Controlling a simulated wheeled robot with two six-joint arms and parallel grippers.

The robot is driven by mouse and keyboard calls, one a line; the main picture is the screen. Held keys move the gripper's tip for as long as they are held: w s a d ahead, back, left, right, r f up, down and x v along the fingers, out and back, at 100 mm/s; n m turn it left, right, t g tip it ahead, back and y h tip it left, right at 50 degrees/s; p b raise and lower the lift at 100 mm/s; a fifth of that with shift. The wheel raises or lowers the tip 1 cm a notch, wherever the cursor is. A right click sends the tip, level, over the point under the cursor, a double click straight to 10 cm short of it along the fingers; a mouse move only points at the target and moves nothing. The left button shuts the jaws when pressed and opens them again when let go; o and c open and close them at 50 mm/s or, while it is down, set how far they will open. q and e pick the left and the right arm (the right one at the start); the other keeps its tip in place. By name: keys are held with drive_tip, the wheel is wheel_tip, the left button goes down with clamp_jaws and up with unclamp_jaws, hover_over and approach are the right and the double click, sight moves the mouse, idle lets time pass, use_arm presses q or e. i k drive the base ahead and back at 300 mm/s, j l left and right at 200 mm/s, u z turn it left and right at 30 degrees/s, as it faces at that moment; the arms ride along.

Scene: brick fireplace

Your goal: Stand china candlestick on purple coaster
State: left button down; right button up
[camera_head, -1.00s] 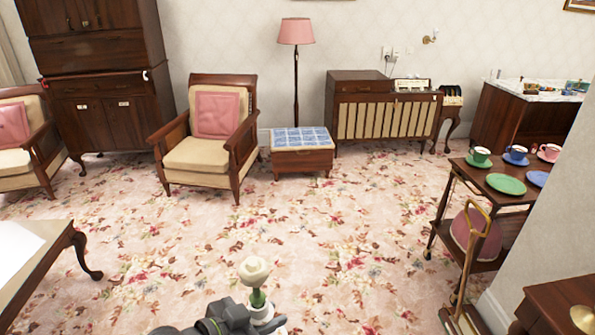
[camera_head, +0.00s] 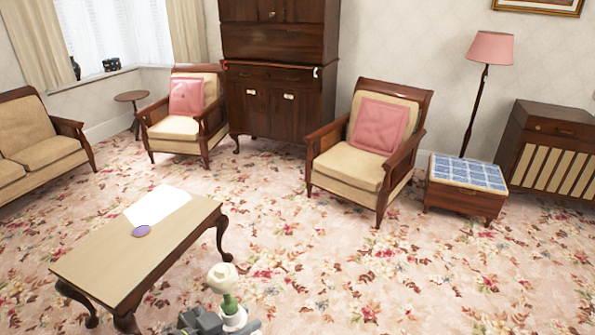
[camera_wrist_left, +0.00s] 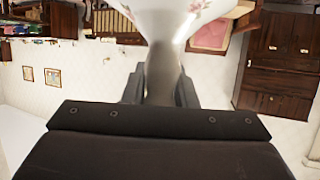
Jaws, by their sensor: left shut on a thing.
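The china candlestick (camera_head: 223,278) has a pale flower-like top, a green middle and a white foot, and is roughly upright at the bottom of the head view. My left gripper (camera_head: 218,318) is shut on it, and the foot shows beside the jaws. In the left wrist view the candlestick (camera_wrist_left: 165,30) is white with small floral marks, its narrow part between the fingers of my left gripper (camera_wrist_left: 160,88). The purple coaster (camera_head: 141,231) lies flat on the low table, by the near edge of a white sheet, apart from the gripper. My right gripper is out of view.
The low wooden table (camera_head: 95,265) with curved legs stands at the left, bearing a white sheet (camera_head: 160,204). Armchairs (camera_head: 345,170), a sofa (camera_head: 40,150) and a blue-tiled small table (camera_head: 465,190) stand farther back. The flowered carpet (camera_head: 400,280) is clear between them.

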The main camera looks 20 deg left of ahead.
sight(141, 229)
drive_tip(key=i+j+u, duration=0.25)
drive_tip(key=i+u, duration=0.6)
drive_tip(key=i, duration=0.2)
drive_tip(key=i+u, duration=0.15)
drive_tip(key=i, duration=0.5)
drive_tip(key=i+l+u, duration=0.2)
drive_tip(key=i, duration=0.45)
drive_tip(key=i+l+u, duration=0.25)
drive_tip(key=i, duration=0.2)
drive_tip(key=i+l+u, duration=0.25)
drive_tip(key=i, duration=0.15)
drive_tip(key=j, duration=0.1)
